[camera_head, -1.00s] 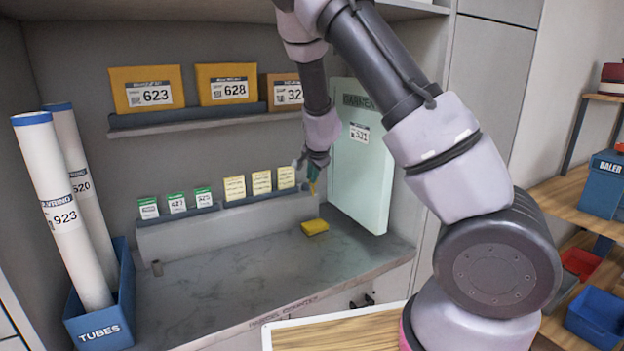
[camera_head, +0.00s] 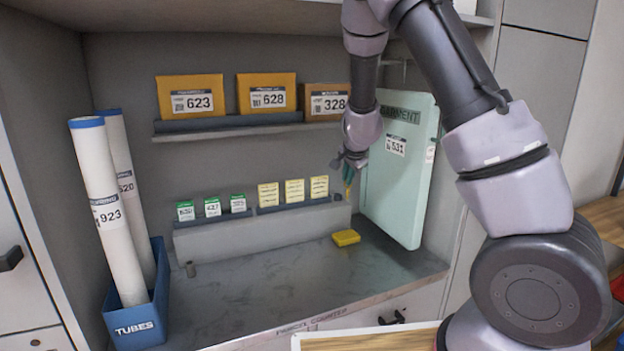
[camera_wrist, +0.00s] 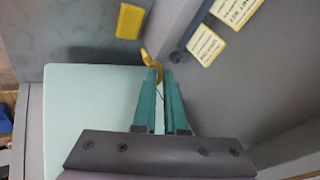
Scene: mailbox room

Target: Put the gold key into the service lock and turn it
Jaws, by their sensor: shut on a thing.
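My gripper (camera_head: 348,176) hangs above the back of the counter, in front of the pale green garment box. Its green fingers (camera_wrist: 160,88) point down and are shut on a gold key (camera_wrist: 152,64), of which only a small curved part shows between and ahead of the fingertips. In the head view the key (camera_head: 347,190) is a tiny gold spot under the fingers, clear of the counter. I cannot pick out the service lock in either view.
A yellow block (camera_head: 346,238) lies on the grey counter (camera_head: 270,290) below my gripper. The garment box (camera_head: 402,180) stands close at right. Small yellow and green cards (camera_head: 294,191) line a low ledge. Tubes (camera_head: 107,215) stand at left.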

